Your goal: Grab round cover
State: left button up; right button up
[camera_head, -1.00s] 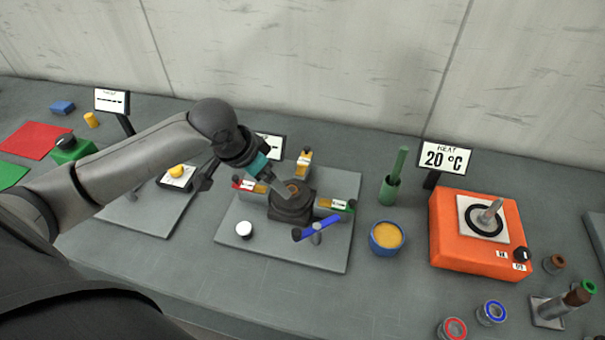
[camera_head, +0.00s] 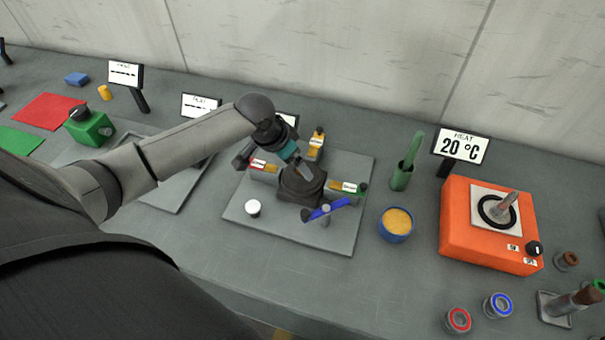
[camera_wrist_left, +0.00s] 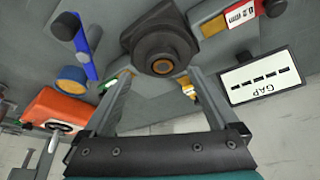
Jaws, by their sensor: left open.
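A dark round cover (camera_head: 300,187) with a brown centre sits on a dark block on a grey plate (camera_head: 345,225); I take this as the round cover. In the left wrist view the cover (camera_wrist_left: 150,38) is just beyond the fingers, its brown centre facing me. My left gripper (camera_head: 303,172) is over the cover in the head view and hides its centre. In the wrist view the left gripper (camera_wrist_left: 160,78) is open, fingers wide apart with nothing between them. Whether a finger touches the cover cannot be told. My right gripper is not in view.
Around the cover stand a blue handle (camera_head: 327,208), coloured gauge blocks (camera_head: 348,187) and a white knob (camera_head: 253,207). To the right are a blue-rimmed bowl (camera_head: 396,224), a green holder (camera_head: 402,178) and an orange heater (camera_head: 480,238).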

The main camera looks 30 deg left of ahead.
pick_arm(q)
jog(key=shift+x, duration=2.35)
jog(key=shift+w+a, duration=0.15)
grip_shut()
jog(key=shift+r, duration=0.1)
